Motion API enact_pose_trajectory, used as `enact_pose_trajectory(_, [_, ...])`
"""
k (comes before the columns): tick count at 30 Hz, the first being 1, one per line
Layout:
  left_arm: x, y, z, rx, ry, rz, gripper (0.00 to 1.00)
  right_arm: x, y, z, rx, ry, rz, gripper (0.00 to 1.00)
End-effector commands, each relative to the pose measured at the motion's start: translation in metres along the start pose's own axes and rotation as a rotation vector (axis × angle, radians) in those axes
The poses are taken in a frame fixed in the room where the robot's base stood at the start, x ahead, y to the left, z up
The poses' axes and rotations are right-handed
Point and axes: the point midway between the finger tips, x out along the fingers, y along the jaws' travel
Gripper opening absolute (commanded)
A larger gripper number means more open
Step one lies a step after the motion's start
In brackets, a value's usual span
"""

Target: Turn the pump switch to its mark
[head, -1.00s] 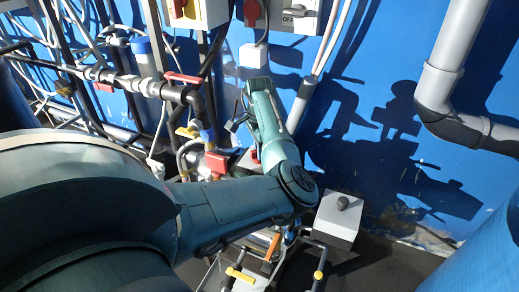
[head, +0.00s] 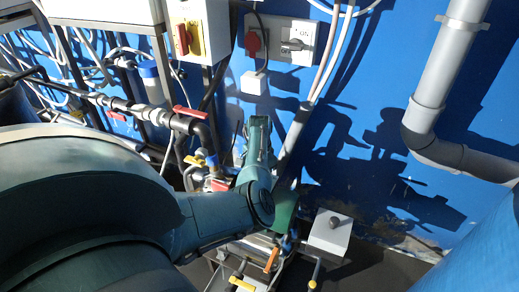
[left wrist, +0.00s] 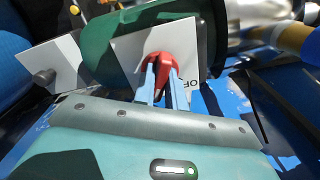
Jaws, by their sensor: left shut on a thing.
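In the left wrist view the red switch knob (left wrist: 166,66) sits on a white plate (left wrist: 135,42) in front of a dark green rounded body. My left gripper (left wrist: 163,86) is shut on this knob, one light blue finger on each side. Black letters reading "OF" show on the plate right of the fingers; the rest of the lettering is hidden. In the head view my left arm comes in from the left and hides its gripper and this knob beside the green body (head: 284,210). My right gripper is in neither current view.
A white box with a grey knob (head: 329,233) stands right of the green body. Wall switches (head: 292,45) and a red-yellow switch (head: 184,40) are above. Pipes with red-handled valves (head: 188,112) run at left; a grey pipe (head: 432,90) hangs at right.

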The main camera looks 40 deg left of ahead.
Motion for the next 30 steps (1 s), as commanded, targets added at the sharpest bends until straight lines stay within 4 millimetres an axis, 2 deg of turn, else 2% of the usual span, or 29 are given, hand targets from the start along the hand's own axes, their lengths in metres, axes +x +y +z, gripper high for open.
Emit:
enact_pose_trajectory(1, [-0.005,0.000,0.002,-0.030,-0.006,0.002,0.00,-0.005,-0.001,-0.008,-0.013,-0.006,0.003,0.36])
enact_pose_trajectory(9, [-0.002,0.000,0.001,-0.275,-0.004,0.001,0.00,-0.011,0.000,-0.015,-0.057,-0.021,0.012,0.36])
enact_pose_trajectory(30, [0.000,-0.001,0.000,-0.933,-0.002,-0.001,0.00,-0.017,0.006,-0.012,-0.037,-0.067,0.038,0.36])
